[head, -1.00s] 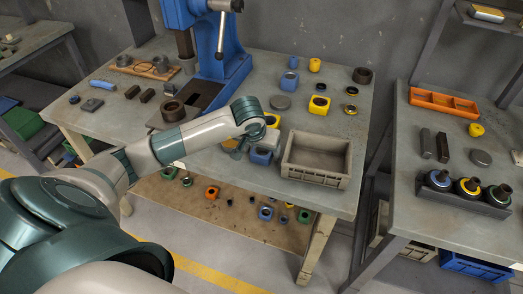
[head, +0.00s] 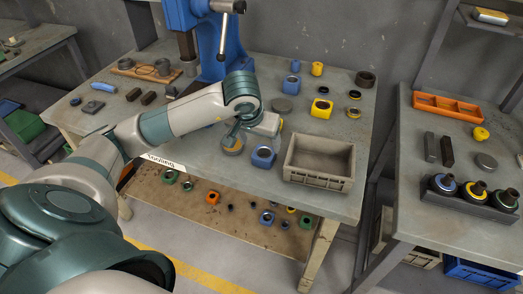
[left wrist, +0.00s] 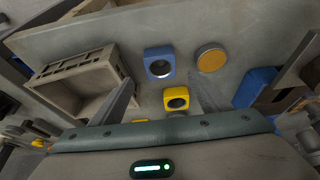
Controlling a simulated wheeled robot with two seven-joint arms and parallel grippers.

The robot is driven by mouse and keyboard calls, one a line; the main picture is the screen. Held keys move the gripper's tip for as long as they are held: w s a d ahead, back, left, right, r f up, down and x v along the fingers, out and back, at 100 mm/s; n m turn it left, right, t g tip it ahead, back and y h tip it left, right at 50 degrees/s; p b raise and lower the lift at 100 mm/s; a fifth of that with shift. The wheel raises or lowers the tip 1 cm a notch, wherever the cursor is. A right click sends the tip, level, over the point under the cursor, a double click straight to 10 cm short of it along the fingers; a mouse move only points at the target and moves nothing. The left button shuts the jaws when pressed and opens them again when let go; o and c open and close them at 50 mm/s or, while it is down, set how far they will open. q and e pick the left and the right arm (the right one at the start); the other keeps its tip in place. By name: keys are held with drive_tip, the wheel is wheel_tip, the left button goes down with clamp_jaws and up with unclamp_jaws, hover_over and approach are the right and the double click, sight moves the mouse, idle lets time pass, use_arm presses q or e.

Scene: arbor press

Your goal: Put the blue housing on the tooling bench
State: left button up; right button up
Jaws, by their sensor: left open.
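A blue housing (head: 263,157), a squarish block with a round bore, sits on the grey bench (head: 215,168) whose front edge carries a "Tooling" label (head: 160,161). It also shows in the left wrist view (left wrist: 160,65), ahead of my fingers. My left gripper (head: 238,132) is open and empty above the bench, behind and left of the blue housing, apart from it. In the left wrist view a yellow housing (left wrist: 176,100) lies between the fingers' lines of sight. An orange-topped disc (left wrist: 211,58) stands beside the blue housing. My right gripper is not in view.
An empty grey bin (head: 320,163) stands right of the blue housing. The blue press (head: 222,55) rises behind my left arm. Another yellow housing (head: 320,108) and several small parts stand farther back. A second bench (head: 450,225) is at right. The lower shelf (head: 170,200) holds more parts.

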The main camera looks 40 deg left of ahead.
use_arm(q)
drive_tip(key=shift+v, duration=1.65)
drive_tip(key=shift+d+f, duration=0.1)
